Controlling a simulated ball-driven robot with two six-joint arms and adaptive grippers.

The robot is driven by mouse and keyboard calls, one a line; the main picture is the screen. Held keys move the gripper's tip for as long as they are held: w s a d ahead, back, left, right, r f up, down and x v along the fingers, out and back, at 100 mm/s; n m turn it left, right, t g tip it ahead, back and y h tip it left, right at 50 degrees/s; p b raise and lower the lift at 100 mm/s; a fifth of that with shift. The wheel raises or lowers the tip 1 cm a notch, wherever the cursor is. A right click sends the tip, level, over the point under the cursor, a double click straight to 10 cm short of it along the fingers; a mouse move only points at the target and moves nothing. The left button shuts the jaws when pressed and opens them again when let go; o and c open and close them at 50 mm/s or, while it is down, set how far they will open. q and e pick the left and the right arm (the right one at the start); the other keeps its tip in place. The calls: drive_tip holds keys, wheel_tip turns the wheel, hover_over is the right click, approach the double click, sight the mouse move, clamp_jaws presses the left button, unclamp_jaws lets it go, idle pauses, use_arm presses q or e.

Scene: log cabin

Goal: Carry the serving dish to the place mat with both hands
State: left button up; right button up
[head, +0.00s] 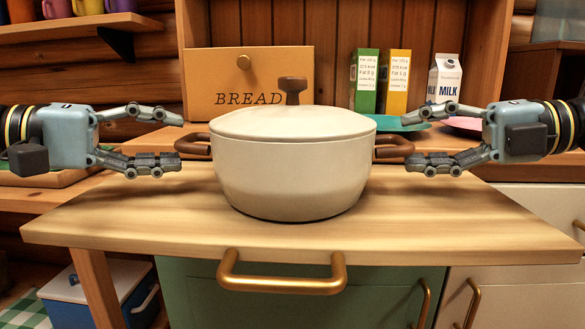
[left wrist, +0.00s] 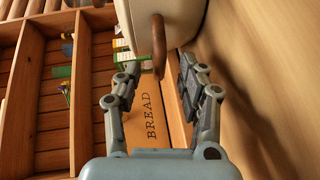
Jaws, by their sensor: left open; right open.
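The serving dish is a cream lidded pot (head: 292,172) with brown side handles and a brown lid knob. It stands upright on the light wooden worktop (head: 120,228). My left gripper (head: 180,140) is open at the left handle (head: 196,146), one finger above and one below its outer end. In the left wrist view that handle (left wrist: 158,45) lies between the fingertips of my left gripper (left wrist: 158,82). My right gripper (head: 408,138) is open, its fingers above and below the right handle (head: 393,146).
A bread box (head: 215,80), a green carton (head: 366,80), a yellow carton (head: 398,80) and a milk carton (head: 444,78) stand behind the pot. A teal flat item (head: 393,122) lies behind the right handle. The worktop in front of the pot is clear.

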use_arm(q)
drive_tip(key=shift+x, duration=1.4)
use_arm(e)
drive_tip(key=shift+x, duration=1.4)
use_arm(q)
clamp_jaws()
use_arm(e)
clamp_jaws()
use_arm(q)
drive_tip(key=shift+r, duration=0.1)
use_arm(e)
drive_tip(key=shift+r, duration=0.15)
